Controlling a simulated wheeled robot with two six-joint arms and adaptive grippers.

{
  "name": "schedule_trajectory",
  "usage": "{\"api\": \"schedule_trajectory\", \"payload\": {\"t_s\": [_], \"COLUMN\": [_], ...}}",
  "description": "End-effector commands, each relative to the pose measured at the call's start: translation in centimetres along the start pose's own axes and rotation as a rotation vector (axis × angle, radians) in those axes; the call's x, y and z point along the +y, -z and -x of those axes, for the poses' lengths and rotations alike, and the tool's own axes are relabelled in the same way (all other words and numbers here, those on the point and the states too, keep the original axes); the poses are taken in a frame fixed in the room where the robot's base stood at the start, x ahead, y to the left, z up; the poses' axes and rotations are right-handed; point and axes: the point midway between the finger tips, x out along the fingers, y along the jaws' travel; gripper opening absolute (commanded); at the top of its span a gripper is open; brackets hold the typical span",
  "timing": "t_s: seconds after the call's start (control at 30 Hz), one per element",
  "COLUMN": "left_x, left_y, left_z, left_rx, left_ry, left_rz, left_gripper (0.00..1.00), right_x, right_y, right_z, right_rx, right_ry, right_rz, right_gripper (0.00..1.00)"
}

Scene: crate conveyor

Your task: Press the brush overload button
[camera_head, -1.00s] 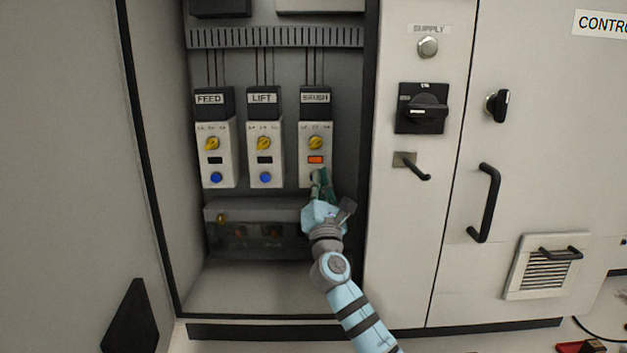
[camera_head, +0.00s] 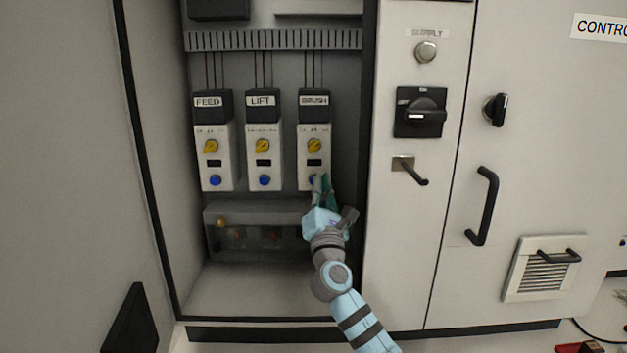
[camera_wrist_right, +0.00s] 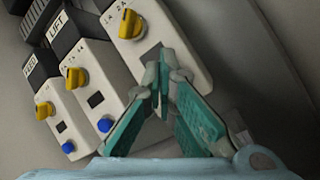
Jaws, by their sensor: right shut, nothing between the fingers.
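The BRUSH overload unit (camera_head: 314,135) is the rightmost of three white units in the open cabinet, with a yellow dial and a dark indicator window (camera_head: 314,163). Its blue button (camera_head: 311,180) is mostly hidden behind my right gripper (camera_head: 321,178). The gripper is shut and empty, its green fingertips at the lower face of the unit. In the wrist view the right gripper's fingers (camera_wrist_right: 162,85) meet at the BRUSH unit's face (camera_wrist_right: 138,38) and hide its button. I cannot tell whether the tips touch it. My left gripper is not in view.
The FEED unit (camera_head: 214,150) and LIFT unit (camera_head: 263,150) stand to the left, with blue buttons and dark windows. A clear-covered box (camera_head: 258,240) lies below. The cabinet's right side carries a SUPPLY lamp (camera_head: 425,52), a black rotary switch (camera_head: 420,112) and a lever handle (camera_head: 410,170).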

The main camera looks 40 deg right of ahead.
Motion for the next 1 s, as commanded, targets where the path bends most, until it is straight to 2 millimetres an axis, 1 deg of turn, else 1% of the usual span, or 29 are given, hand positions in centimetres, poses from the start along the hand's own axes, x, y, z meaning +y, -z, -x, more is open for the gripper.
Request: {"api": "schedule_trajectory", "payload": {"t_s": [0.27,0.5,0.7,0.8,1.0], "left_x": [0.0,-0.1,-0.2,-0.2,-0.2], "left_y": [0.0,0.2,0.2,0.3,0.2], "left_z": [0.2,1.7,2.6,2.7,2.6], "left_rx": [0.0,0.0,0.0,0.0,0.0], "left_ry": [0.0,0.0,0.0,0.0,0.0], "left_rz": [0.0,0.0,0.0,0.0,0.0], "left_gripper": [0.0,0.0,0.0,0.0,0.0], "right_x": [0.2,1.0,1.6,1.8,1.7], "right_y": [-0.1,-1.0,-1.6,-1.7,-1.7], "right_z": [0.2,2.2,3.9,4.3,4.4], "right_rx": [0.0,0.001,0.001,0.0,0.0], "right_ry": [-0.001,-0.001,-0.001,-0.001,-0.001], "right_rz": [0.0,0.0,0.0,0.0,0.0], "right_gripper": [0.0,0.0,0.0,0.0,0.0]}}
